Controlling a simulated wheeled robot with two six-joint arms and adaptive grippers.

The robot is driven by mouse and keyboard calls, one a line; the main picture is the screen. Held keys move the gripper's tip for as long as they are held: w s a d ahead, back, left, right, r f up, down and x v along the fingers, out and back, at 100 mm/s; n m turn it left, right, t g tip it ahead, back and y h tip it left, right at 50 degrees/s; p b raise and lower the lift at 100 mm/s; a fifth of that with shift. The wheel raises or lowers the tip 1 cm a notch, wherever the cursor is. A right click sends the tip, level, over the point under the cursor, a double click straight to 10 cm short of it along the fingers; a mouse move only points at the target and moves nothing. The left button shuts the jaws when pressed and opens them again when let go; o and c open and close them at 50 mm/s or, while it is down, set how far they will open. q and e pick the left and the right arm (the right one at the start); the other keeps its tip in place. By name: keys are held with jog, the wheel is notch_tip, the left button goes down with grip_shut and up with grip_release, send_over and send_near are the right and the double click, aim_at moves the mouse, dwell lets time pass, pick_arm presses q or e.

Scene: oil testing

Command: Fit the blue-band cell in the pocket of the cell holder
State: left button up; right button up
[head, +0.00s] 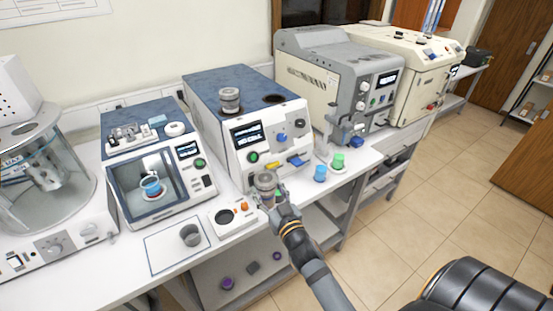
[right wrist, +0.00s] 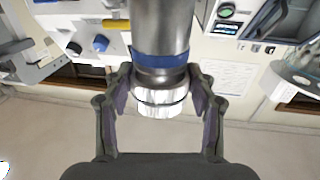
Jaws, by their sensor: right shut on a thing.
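My right gripper (head: 268,197) is shut on a metal cylindrical cell (head: 266,182) and holds it upright above the bench's front edge. The right wrist view shows the blue band (right wrist: 160,59) around the cell and the gripper's fingers (right wrist: 160,95) on either side of its lower part. The pocket looks empty. The cell is apart from it. My left gripper is not in view.
A grey-blue instrument (head: 217,90) behind the cell carries another metal cell (head: 230,98) beside a dark round opening. A grey cup (head: 190,235) stands on a white sheet to the left. Blue (head: 320,173) and green (head: 338,161) containers stand to the right.

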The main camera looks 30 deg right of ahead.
jog(key=s+a+f+b, duration=0.1)
jog(key=a+f, duration=0.1)
jog(key=f, duration=0.2)
jog(key=s+a+f+y, duration=0.1)
jog(key=s+a+f, duration=0.1)
jog(key=f, duration=0.2)
jog(key=shift+s+a+f+n+b, duration=0.15)
jog(key=shift+s+a+n+b, duration=0.15)
jog(key=shift+a+n+b, duration=0.1)
